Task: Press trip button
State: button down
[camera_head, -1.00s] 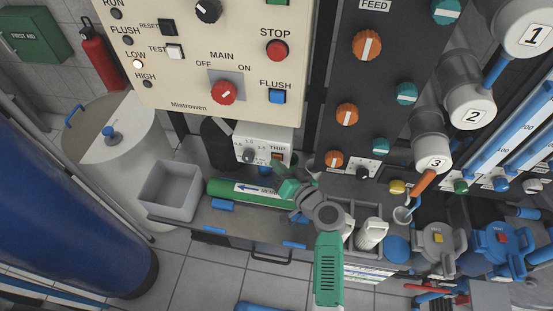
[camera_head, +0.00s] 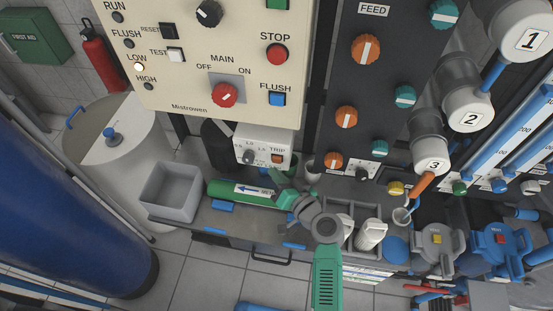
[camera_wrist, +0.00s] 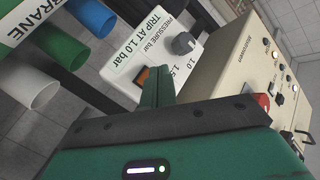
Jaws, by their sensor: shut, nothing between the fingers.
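The trip button (camera_head: 277,158) is a small orange-red button beside the word TRIP on a white pressure box (camera_head: 255,139). In the wrist view the orange button (camera_wrist: 143,75) is partly hidden behind my green fingers. The box (camera_wrist: 150,48) there reads "TRIP AT 1.0 bar" and has a dark knob (camera_wrist: 184,43). My gripper (camera_head: 274,176) is shut and empty, just below the button in the head view. In the wrist view its fingers (camera_wrist: 160,84) overlap the button's edge; I cannot tell whether they touch it.
A beige control panel (camera_head: 185,85) with knobs and buttons is above the box. A dark feed panel (camera_head: 380,80) with orange and teal knobs stands to the right.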

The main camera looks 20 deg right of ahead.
jog(key=s+a, duration=0.2)
jog(key=s, duration=0.1)
jog(key=shift+s+a+p, duration=0.25)
jog(key=shift+p, duration=0.15)
dwell(0.5)
jog(key=w+a+r+n+t, duration=0.1)
jog(key=w+a+r+n, duration=0.3)
jog(key=r, duration=1.1)
jog(key=s+a+r+n+t, duration=0.15)
jog(key=a+r, duration=0.55)
jog(key=r, duration=0.7)
jog(key=s+a+r+t+h, duration=0.1)
jog(key=s+a+r+t, duration=0.1)
jog(key=s+r, duration=0.45)
jog(key=s+a+r+t, duration=0.2)
jog(key=s+r, duration=0.2)
jog(key=r, duration=0.6)
jog(key=s+a+r+t+h, duration=0.1)
jog(key=s+a+r+t, duration=0.1)
jog(key=s+r, duration=0.5)
notch_tip(320, 180, up, 32)
jog(key=w+p, duration=0.1)
jog(key=p, duration=2.8)
jog(key=shift+w+a+f, duration=0.15)
jog(key=shift+w, duration=0.1)
